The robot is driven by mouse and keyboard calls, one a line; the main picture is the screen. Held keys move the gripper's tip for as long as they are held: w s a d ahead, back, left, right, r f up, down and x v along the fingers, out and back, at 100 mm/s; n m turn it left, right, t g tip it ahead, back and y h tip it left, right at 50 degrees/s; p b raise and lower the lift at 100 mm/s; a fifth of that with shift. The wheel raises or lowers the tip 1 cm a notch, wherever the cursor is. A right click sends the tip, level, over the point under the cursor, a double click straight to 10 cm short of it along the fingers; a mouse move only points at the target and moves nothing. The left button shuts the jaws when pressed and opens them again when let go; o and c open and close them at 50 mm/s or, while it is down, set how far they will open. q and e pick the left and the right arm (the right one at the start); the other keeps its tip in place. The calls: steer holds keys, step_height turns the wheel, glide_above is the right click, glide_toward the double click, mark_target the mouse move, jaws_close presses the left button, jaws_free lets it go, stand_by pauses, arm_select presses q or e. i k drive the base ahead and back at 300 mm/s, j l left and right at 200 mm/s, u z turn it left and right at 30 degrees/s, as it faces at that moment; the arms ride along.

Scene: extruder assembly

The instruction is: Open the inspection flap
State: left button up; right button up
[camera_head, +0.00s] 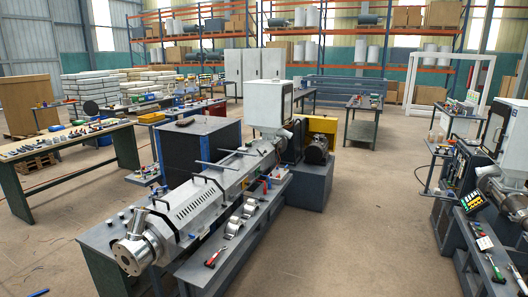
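The extruder (190,205) lies diagonally across the middle, its round steel die flange (129,257) at the near left end. Its grey barrel covers (203,198) carry slotted vents and dark handles. A white upright housing (268,103) stands at its far end, beside a yellow box (322,125) and a dark motor (317,150). I cannot tell which panel is the inspection flap, or whether it is open. Neither of my grippers shows in this view.
A shelf along the extruder's near side holds small parts and tools, including a red-handled one (214,257). A second machine with a control panel (472,201) stands at the right. A long bench (75,138) stands left. The floor between the machines (370,215) is clear.

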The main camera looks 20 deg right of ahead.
mark_target(263, 150)
steer(key=i+l+z, duration=0.6)
steer(key=i, duration=0.2)
steer(key=i+l+z, duration=0.35)
steer(key=i, duration=0.65)
steer(key=i+l+z, duration=0.1)
steer(key=i+z, duration=0.25)
steer(key=i, duration=0.65)
steer(key=i+u, duration=0.1)
steer(key=i, duration=0.6)
steer(key=i+l, duration=0.15)
steer(key=i, duration=0.55)
steer(key=i+l+u, duration=0.15)
steer(key=i, duration=0.55)
